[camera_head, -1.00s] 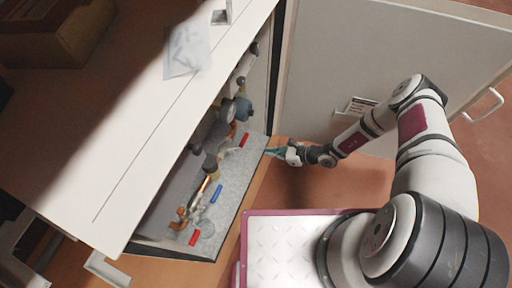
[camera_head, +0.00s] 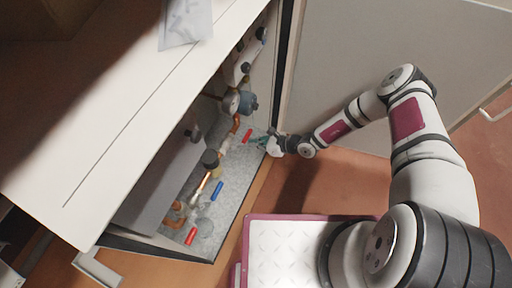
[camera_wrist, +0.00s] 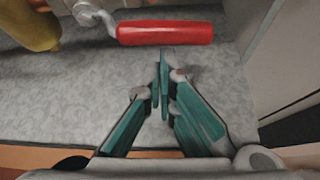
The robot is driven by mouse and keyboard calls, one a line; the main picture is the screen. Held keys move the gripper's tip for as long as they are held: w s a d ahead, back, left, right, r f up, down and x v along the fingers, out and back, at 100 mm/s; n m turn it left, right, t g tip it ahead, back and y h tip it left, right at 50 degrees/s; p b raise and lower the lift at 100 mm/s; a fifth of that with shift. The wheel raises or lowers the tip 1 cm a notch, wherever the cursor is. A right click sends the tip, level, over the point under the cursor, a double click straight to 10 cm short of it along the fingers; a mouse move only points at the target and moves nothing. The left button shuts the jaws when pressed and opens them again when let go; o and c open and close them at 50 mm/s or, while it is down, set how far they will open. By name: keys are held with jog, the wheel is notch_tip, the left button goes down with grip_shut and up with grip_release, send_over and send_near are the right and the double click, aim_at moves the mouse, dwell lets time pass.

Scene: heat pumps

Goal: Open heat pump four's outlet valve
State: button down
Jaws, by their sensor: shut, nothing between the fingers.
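In the wrist view a valve with a red handle (camera_wrist: 165,33) lies across the top of the picture, its metal stem at the left end. My gripper (camera_wrist: 163,55) has its teal fingers together and empty, with the tips just short of the red handle and apart from it in the picture. In the head view my gripper (camera_head: 262,141) reaches into the open cabinet, close to the upper red handle (camera_head: 247,136). A blue handle (camera_head: 217,191) and a second red handle (camera_head: 191,236) lie further down the same row. I see no label naming pump four.
The cabinet (camera_head: 130,110) has a white top with a clear bag (camera_head: 187,22) on it. The open cabinet door (camera_head: 390,60) stands behind my arm. Copper pipes and a round gauge (camera_head: 231,102) crowd the inside.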

jog(key=shift+r, duration=0.1)
dwell(0.3)
jog(key=p, duration=0.2)
jog(key=r+p, duration=0.1)
jog(key=p, duration=0.1)
jog(key=shift+w+a+r+n, duration=0.15)
jog(key=shift+r+n, duration=0.1)
jog(key=shift+n, duration=0.15)
jog(key=shift+w+r, duration=0.1)
jog(key=f+b, duration=0.2)
jog(key=f, duration=0.1)
jog(key=d+f+b, duration=0.1)
jog(key=shift+s+f, duration=0.3)
jog(key=shift+s+d+r, duration=0.1)
jog(key=shift+d, duration=0.2)
jog(key=p+v, duration=0.4)
jog(key=v, duration=0.5)
jog(key=shift+s, duration=0.25)
